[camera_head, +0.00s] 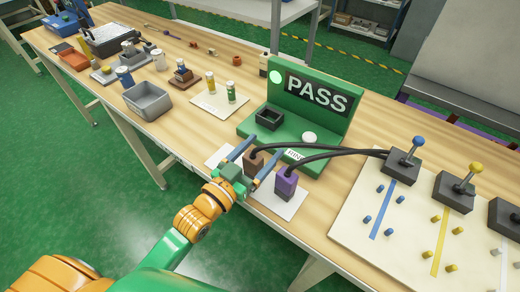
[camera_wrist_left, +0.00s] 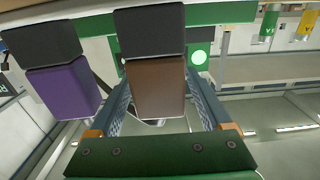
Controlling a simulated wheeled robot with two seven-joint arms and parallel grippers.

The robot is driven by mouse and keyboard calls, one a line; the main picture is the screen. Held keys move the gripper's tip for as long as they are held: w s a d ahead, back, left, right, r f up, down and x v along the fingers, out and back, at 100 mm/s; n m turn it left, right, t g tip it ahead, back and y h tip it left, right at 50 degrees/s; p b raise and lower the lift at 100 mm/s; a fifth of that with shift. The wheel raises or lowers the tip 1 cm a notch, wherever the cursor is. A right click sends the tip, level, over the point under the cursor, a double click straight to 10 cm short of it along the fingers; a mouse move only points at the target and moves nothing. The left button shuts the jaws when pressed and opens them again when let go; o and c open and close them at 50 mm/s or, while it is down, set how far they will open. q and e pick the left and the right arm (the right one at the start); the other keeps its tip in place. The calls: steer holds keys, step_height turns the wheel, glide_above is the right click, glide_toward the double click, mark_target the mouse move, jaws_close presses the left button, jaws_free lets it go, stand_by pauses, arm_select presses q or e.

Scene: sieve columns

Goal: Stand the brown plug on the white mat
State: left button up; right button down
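The brown plug (camera_head: 254,161) is a brown block with a dark top and a black cable. It is upright between the fingers of my left gripper (camera_head: 261,154), which look closed against its two sides. In the left wrist view the brown plug (camera_wrist_left: 158,88) fills the gap between the fingers. The purple plug (camera_head: 286,182) stands right of it on white mat surface (camera_head: 289,207). More white surface shows left of the gripper; whether it is one mat is hidden by the gripper. Whether the brown plug's base touches anything is also hidden. My right gripper is out of view.
The green test stand (camera_head: 315,125) with a PASS screen and dark socket (camera_head: 269,117) is just behind. Cables run right to a black lever box (camera_head: 401,164) on a pale board (camera_head: 375,245). A grey bin (camera_head: 148,101) and bottles stand at left.

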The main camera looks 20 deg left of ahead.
arm_select(q)
steer(key=shift+s+r, duration=0.1)
steer(key=shift+r, duration=0.05)
steer(key=v, duration=1.2)
steer(key=shift+b, duration=0.45)
